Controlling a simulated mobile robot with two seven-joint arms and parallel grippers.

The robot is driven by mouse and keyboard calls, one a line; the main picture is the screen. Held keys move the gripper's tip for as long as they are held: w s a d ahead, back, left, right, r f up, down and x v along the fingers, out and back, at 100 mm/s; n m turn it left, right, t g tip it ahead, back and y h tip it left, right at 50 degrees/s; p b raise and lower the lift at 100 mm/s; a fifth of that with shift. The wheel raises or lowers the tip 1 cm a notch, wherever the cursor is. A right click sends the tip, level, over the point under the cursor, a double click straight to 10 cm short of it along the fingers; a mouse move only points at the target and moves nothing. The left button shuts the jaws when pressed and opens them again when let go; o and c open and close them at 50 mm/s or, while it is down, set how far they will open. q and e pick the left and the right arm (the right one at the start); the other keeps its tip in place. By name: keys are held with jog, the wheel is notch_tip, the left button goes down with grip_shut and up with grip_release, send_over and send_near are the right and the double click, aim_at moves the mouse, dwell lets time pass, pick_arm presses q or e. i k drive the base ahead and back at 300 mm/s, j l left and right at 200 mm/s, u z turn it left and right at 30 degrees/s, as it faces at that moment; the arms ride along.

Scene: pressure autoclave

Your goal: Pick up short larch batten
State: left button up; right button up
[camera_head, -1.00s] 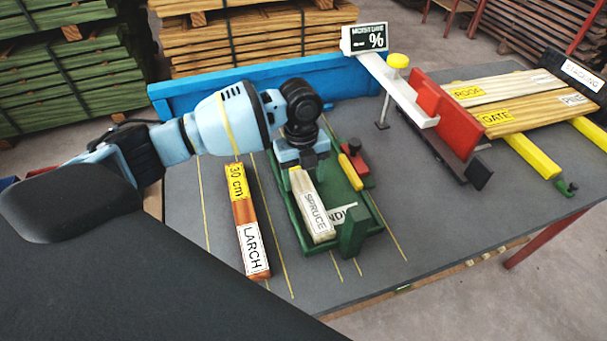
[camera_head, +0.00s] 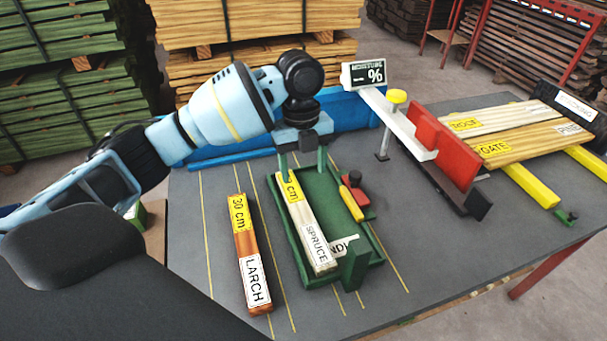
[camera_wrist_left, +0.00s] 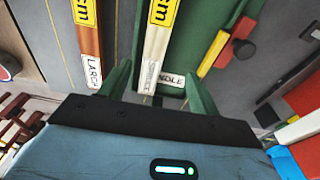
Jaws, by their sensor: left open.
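The short larch batten (camera_head: 247,245) is reddish brown with a yellow "30 cm" label and a white "LARCH" label. It lies on the grey bench top, left of the green tray; it also shows in the left wrist view (camera_wrist_left: 88,40). My left gripper (camera_head: 302,168) is open above the back end of the spruce batten (camera_head: 306,220), its two fingers apart. The pale spruce batten lies in the green tray (camera_head: 292,246). In the left wrist view the spruce batten lies between the green fingers, and the larch batten is to their left. My right gripper is not in view.
A yellow-handled tool (camera_head: 352,203) and a red block (camera_head: 358,190) are at the tray's right side. A moisture display (camera_head: 364,74), a red fence (camera_head: 442,145) and labelled boards (camera_head: 510,143) are farther right. Bare bench lies left of the larch batten.

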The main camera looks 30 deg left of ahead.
aim_at(258, 298)
jog(key=u, duration=1.35)
